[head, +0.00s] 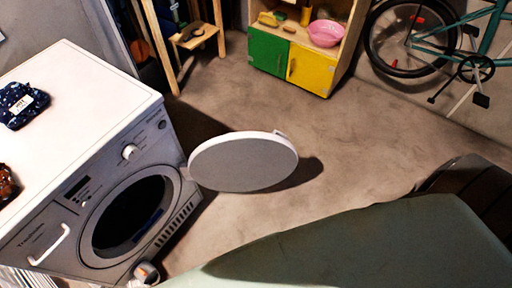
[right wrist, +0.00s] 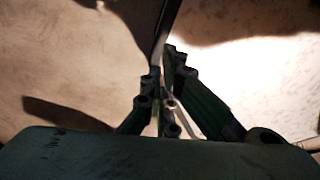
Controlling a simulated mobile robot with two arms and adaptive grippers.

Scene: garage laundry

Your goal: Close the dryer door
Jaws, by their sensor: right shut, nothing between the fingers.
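The white dryer (head: 95,190) stands at the left of the head view. Its round door (head: 243,162) is swung wide open to the right of the machine, its grey face turned up toward the camera. The dark drum opening (head: 132,216) is uncovered. My right gripper (right wrist: 162,85) shows only in the right wrist view, with its dark fingers brought together and nothing held. What it faces there is too close and unclear to name. My left gripper is in neither view.
A dark blue patterned item (head: 22,104) lies on the dryer top. A green and yellow cabinet (head: 292,68) and a bicycle (head: 440,50) stand at the back. A large grey-green surface (head: 390,245) fills the bottom right. Concrete floor (head: 350,130) is clear between.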

